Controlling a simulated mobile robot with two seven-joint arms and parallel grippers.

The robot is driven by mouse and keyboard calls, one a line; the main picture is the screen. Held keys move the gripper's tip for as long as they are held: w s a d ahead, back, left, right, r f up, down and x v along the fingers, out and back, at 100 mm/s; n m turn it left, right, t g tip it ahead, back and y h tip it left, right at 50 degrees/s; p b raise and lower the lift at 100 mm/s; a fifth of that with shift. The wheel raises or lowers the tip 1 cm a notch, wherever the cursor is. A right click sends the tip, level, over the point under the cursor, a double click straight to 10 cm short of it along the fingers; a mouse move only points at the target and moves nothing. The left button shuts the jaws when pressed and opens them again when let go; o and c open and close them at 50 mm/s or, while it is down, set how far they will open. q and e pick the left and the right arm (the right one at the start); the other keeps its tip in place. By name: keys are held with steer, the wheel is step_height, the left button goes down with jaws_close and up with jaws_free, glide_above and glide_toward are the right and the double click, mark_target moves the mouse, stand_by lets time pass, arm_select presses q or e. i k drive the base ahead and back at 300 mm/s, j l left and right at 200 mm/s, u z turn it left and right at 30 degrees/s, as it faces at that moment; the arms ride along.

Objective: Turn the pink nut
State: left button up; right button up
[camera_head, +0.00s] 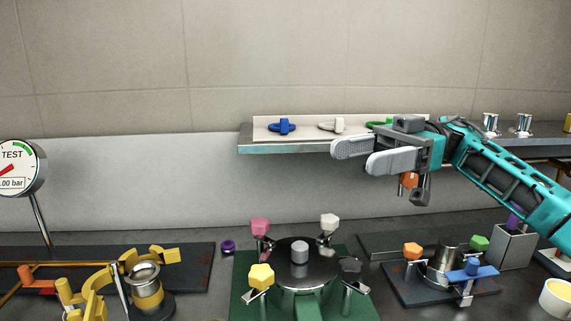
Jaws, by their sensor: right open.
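The pink nut (260,226) sits on top of a post at the back left of a round dark metal lid (305,262) on a green base. A yellow nut (261,276), a white nut (330,222) and a dark grey nut (350,268) sit on the other posts around the lid. My right gripper (350,155) comes in from the right, open and empty, with its fingers pointing left. It is up in front of the shelf, above and to the right of the pink nut and apart from it. My left gripper is not in view.
A wall shelf (285,147) holds blue (282,126), white (333,125) and green rings. A gauge (20,168) and yellow clamp parts (100,278) stand left. A second fixture (440,270) with orange, green and blue nuts stands right. A purple ring (228,246) lies left of the pink nut.

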mark_target(259, 226)
steer(key=k, duration=0.95)
